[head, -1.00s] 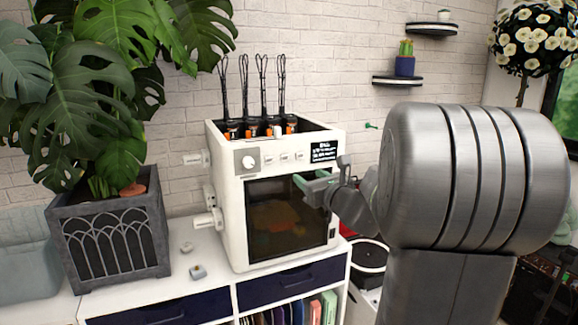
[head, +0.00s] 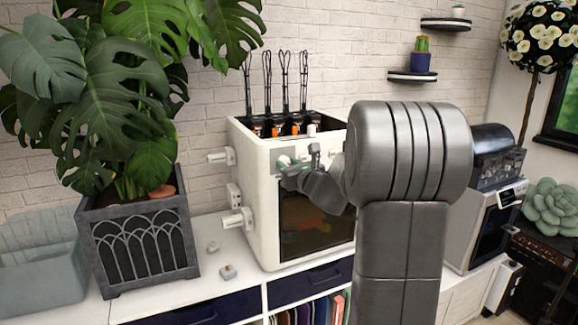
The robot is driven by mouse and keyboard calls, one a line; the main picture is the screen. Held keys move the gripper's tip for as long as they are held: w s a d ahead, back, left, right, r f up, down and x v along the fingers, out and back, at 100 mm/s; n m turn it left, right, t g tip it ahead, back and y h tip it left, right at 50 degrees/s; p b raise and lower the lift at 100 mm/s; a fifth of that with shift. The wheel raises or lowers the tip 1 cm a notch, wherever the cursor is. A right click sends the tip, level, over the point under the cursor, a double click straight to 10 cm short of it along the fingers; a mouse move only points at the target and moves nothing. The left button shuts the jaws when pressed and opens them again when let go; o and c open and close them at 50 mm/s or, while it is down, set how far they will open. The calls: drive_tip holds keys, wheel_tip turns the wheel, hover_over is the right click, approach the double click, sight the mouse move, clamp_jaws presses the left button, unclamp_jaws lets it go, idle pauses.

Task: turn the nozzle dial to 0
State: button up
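The printer (head: 253,200) is a white box with a dark front window (head: 300,225), standing on the white cabinet. Its nozzle dial, on the upper left of the front panel, is hidden behind my gripper or too small to make out. My gripper (head: 301,158) is in front of that upper left panel area, with its green-tipped finger at the left and grey finger at the right. A gap shows between the fingers, and nothing is seen held. Whether it touches the dial cannot be told. My arm also covers the panel's right part and display.
A large potted plant (head: 140,245) stands left of the printer, its leaves close to it. Two small items (head: 228,271) lie on the cabinet top (head: 190,292). A grey-white machine (head: 485,225) stands right of my arm. Wall shelves (head: 412,77) are above.

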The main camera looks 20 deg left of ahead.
drive_tip(key=c, duration=0.4)
drive_tip(key=shift+b, duration=0.3)
drive_tip(key=shift+s+a+n+t+h+b, duration=0.1)
drive_tip(key=shift+n+t+h+b, duration=0.2)
drive_tip(key=shift+n+b, duration=4.9)
drive_tip(key=shift+n+t+h+b, duration=0.1)
drive_tip(key=shift+n+h+b, duration=0.3)
drive_tip(key=shift+n+b, duration=4.75)
drive_tip(key=shift+n+p, duration=1)
drive_tip(key=shift+n, duration=0.25)
